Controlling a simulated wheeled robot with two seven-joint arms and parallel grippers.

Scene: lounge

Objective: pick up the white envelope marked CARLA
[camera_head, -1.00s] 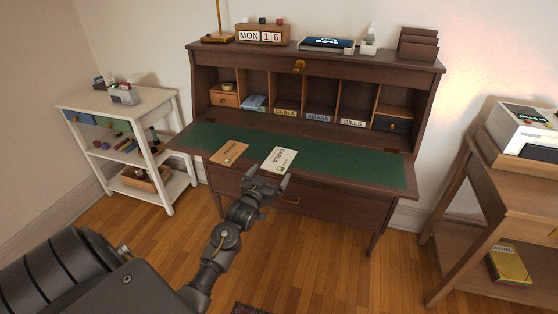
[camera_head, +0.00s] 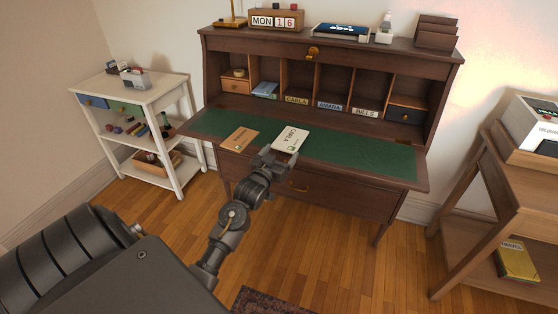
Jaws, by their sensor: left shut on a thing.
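The white envelope marked CARLA (camera_head: 291,137) is over the green writing surface (camera_head: 360,158) of the dark wooden desk, near its front edge. My left gripper (camera_head: 278,156) is shut on the near end of the envelope. I cannot tell whether the envelope is clear of the surface. A brown envelope (camera_head: 240,139) lies on the green surface just to the left. The desk's pigeonholes carry labels, with the CARLA label (camera_head: 297,100) near the middle. My right gripper is not in view.
A white shelf cart (camera_head: 150,95) with small items stands left of the desk. A wooden side table (camera_head: 500,195) with a yellow TRAVEL book (camera_head: 517,262) is at the right. The right part of the green surface is clear.

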